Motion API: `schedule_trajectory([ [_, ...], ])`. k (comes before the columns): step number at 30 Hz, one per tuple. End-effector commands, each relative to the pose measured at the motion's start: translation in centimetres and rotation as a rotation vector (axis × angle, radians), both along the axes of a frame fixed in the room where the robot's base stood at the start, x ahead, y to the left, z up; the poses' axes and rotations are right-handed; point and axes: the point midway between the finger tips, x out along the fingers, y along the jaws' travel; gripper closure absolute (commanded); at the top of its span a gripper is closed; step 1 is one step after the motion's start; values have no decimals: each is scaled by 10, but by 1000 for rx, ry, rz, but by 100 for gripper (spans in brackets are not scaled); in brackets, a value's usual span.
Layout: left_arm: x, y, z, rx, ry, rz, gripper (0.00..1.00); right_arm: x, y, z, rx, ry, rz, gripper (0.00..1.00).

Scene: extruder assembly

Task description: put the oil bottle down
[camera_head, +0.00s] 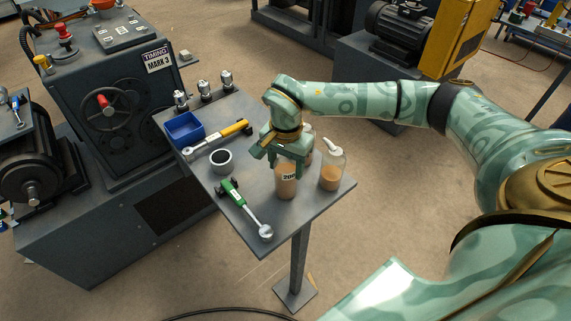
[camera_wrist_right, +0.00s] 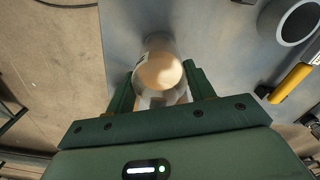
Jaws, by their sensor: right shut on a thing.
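The oil bottle (camera_head: 286,184) is clear with brown contents and a label reading "200". It stands upright at the front right part of the grey table (camera_head: 245,206); I cannot tell whether its base touches the top. My right gripper (camera_head: 289,167) is shut on its upper part from above. In the right wrist view the bottle (camera_wrist_right: 160,70) shows from its top between the green fingers (camera_wrist_right: 158,95). The gripper hides part of the bottle's top. My left gripper is not in view.
A second bottle with a white nozzle (camera_head: 331,172) stands just right of the held one, and another is partly hidden behind the gripper. A green-handled tool (camera_head: 243,207), a grey cup (camera_head: 221,161), a yellow-handled tool (camera_head: 228,135) and a blue bin (camera_head: 184,129) lie to the left.

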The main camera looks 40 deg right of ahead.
Motion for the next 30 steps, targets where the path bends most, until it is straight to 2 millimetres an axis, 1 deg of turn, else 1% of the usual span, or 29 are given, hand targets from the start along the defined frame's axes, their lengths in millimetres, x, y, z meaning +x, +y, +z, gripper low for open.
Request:
schedule_trajectory([
  [4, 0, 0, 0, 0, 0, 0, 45, 0, 0, -2, 0, -1, 0, 81],
  [5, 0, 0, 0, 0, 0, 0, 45, 0, 0, -3, 0, 0, 1, 44],
  [6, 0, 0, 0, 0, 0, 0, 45, 0, 0, -2, 0, 0, 0, 33],
  [7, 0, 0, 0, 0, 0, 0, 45, 0, 0, -2, 0, 0, 0, 25],
  [14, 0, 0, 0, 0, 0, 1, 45, 0, 0, -2, 1, 0, 0, 25],
  [17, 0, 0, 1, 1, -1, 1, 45, 0, 0, 1, 0, -1, 0, 25],
  [20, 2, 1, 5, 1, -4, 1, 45, 1, 0, 15, 1, -4, -1, 25],
  [27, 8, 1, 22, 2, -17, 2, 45, 1, 0, 73, 1, -8, -1, 25],
  [30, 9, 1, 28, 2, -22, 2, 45, 1, 0, 94, 0, -4, -1, 25],
])
